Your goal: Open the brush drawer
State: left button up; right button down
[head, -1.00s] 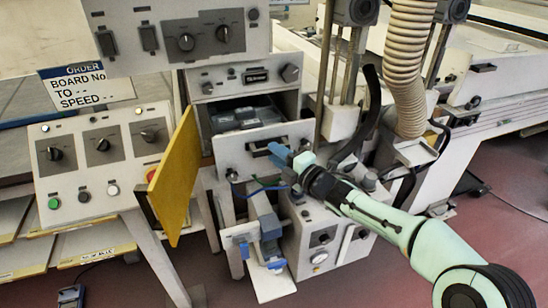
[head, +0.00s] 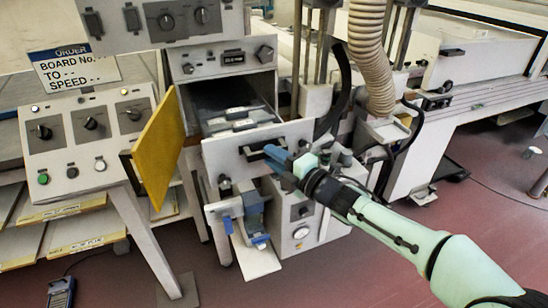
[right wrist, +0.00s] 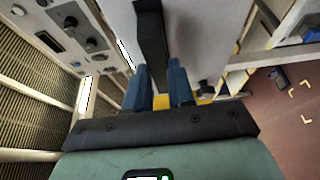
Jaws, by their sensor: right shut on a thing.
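The brush drawer's pale front panel (head: 222,158) stands well out from its cabinet, and the open tray (head: 222,98) behind it shows grey contents. A dark bar handle (head: 252,151) is on the front panel. My right gripper (head: 277,158) has its blue fingers shut on this handle. In the right wrist view the dark handle (right wrist: 151,40) runs down between the two blue fingers (right wrist: 158,88), which hide part of it. My left gripper is in neither view.
A yellow panel (head: 161,150) stands just left of the drawer. A sloped control box (head: 85,140) with knobs is further left. A ribbed hose (head: 370,50) and dark cables hang at the right. Red floor (head: 330,270) is open in front.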

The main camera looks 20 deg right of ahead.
jog(key=c, duration=1)
grip_release()
jog(key=shift+o, duration=0.2)
jog(key=v, duration=1.3)
jog(key=shift+s, duration=0.2)
jog(key=shift+d, duration=0.15)
